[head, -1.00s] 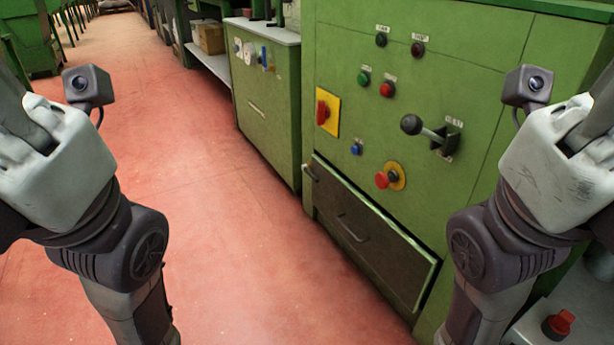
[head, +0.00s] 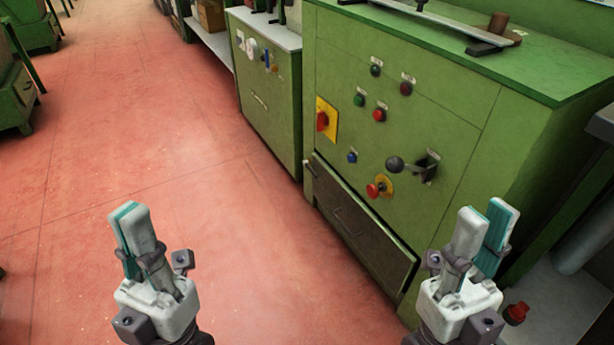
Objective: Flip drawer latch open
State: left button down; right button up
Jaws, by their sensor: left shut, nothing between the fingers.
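A dark brown drawer (head: 368,232) with a green edge sits low in the front of a green machine cabinet. It has a thin bar handle (head: 346,222) at its middle. A small dark fitting (head: 309,168), perhaps the latch, is at the drawer's upper left corner; its position is too small to tell. My left gripper (head: 130,212) is shut and empty, over the red floor left of the cabinet.
Above the drawer are a black-knobbed lever (head: 396,164), a red knob on a yellow plate (head: 322,121) and a red mushroom button (head: 373,190). A second green cabinet (head: 268,95) stands behind. A red-capped item (head: 516,313) is at lower right.

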aim_at(305, 162)
jog(key=i+j+z, duration=0.2)
jog(key=i+j, duration=0.15)
jog(key=i+j+z, duration=0.2)
jog(key=i+j, duration=0.15)
jog(key=i+j+z, duration=0.2)
jog(key=i+j, duration=0.2)
jog(key=i+j+z, duration=0.2)
jog(key=j, duration=0.35)
jog(key=i, duration=0.1)
